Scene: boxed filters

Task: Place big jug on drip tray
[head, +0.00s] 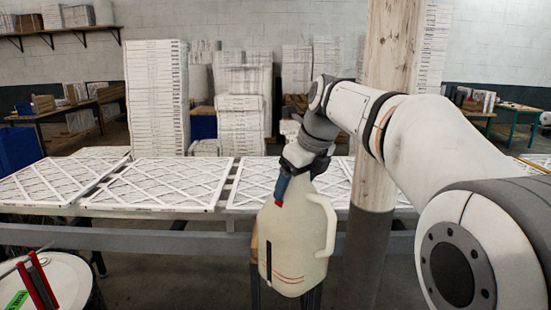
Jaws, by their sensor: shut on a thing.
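A big cream-white jug (300,245) with a side handle hangs upright in the middle of the head view. My gripper (291,178) is at the jug's top and is shut on it. Dark gripper parts and a blue and red piece cover the jug's neck, so the exact grip is hidden. The jug is in front of the grey rail of a long bench and looks clear of it. I cannot make out a drip tray in this view.
Flat white lattice filters (157,184) lie along the bench behind the jug. Tall stacks of filters (157,95) stand beyond. A wooden post (387,130) with a grey lower part rises right of the jug. A white-topped drum (62,283) with red pieces stands at the lower left.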

